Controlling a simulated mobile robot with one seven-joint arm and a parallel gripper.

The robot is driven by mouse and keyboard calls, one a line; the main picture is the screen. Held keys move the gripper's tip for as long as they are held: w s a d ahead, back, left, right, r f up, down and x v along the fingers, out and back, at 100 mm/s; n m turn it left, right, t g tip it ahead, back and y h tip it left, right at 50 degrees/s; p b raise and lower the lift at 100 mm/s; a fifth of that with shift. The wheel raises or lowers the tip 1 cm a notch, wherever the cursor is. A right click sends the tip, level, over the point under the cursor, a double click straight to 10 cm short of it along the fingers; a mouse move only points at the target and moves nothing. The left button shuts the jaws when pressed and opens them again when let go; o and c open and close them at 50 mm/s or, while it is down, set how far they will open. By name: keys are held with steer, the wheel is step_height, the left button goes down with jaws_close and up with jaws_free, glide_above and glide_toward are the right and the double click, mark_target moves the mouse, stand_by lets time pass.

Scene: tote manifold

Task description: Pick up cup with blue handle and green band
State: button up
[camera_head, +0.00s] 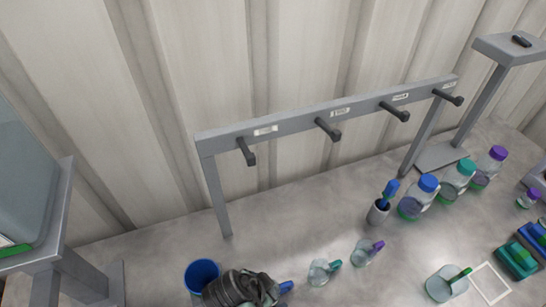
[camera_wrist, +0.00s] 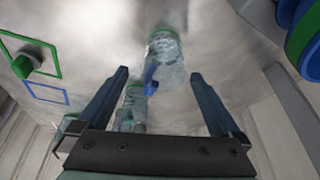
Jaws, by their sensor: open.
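The clear cup with a blue handle and green band (camera_wrist: 165,52) stands in the upper middle of the wrist view. Its blue handle (camera_wrist: 151,76) points toward the gap between my fingers. My gripper (camera_wrist: 158,76) is open, with one finger on each side of the handle and nothing held. I cannot tell the exact height gap. In the head view my dark gripper (camera_head: 240,289) is at the bottom and hides most of this cup; a blue handle (camera_head: 286,287) shows just right of it.
Left of my gripper stands a blue container (camera_head: 202,274). To the right are a green-handled cup (camera_head: 320,272), a purple-handled cup (camera_head: 364,252) and a larger green-handled cup (camera_head: 443,284). Behind stand a peg rack (camera_head: 300,122) and lidded jars (camera_head: 420,200). Green and blue outlined squares (camera_wrist: 48,93) mark the surface.

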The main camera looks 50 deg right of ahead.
mark_target(275, 290)
steer(key=shift+w+p+x, duration=0.15)
steer(key=shift+p+x, duration=0.1)
steer(key=shift+x, duration=1.05)
steer(key=shift+w+p+x, duration=0.2)
steer(key=shift+p+x, duration=0.05)
steer(key=shift+x, duration=1.05)
steer(key=shift+a, duration=0.1)
jaws_close()
